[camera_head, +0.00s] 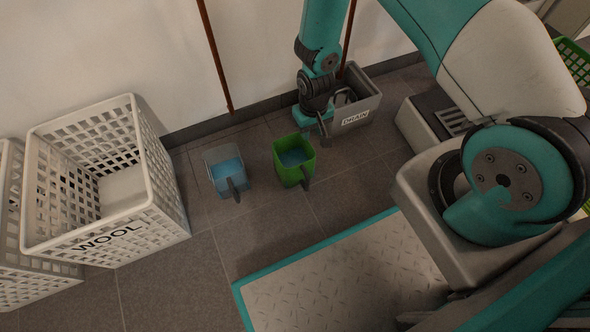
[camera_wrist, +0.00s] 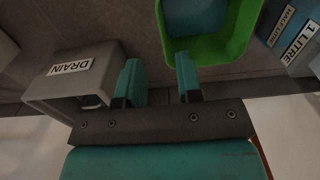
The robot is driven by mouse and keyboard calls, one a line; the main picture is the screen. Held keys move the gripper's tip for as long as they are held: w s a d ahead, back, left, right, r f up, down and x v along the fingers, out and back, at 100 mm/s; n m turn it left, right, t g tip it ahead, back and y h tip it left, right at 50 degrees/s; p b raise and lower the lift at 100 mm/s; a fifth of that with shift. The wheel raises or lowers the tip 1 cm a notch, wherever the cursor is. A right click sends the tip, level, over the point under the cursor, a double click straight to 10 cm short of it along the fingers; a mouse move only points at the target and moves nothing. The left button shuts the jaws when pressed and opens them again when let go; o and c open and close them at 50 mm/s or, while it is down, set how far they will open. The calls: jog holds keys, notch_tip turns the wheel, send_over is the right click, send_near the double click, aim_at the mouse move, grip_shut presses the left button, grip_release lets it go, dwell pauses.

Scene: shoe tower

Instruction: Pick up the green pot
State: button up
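The green pot (camera_head: 304,176) stands upright on the tiled floor with blue liquid-like content inside; it also shows at the top of the wrist view (camera_wrist: 238,43). My gripper (camera_head: 322,133) hangs just behind and right of the pot in the head view, near the drain box. In the wrist view my gripper (camera_wrist: 158,62) has its two teal fingers apart, with only floor between them. The right fingertip overlaps the pot's near edge in that view; I cannot tell whether it touches.
A grey-blue jug (camera_head: 212,179) with blue content stands left of the pot. A grey box marked DRAIN (camera_head: 360,114) is at the wall, close to my gripper. A white basket marked WOOL (camera_head: 125,238) stands at the left. Floor in front of the pot is clear.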

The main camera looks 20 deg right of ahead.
aim_at(311, 150)
jog(key=f+b, duration=0.2)
jog(key=f, duration=0.1)
jog(key=f+b, duration=0.2)
jog(key=f, duration=0.1)
jog(key=s+f+b, duration=0.1)
jog(key=f+b, duration=0.1)
jog(key=f, duration=0.1)
jog(key=shift+a, duration=0.1)
jog(key=shift+r, duration=0.1)
grip_shut()
dwell(1.2)
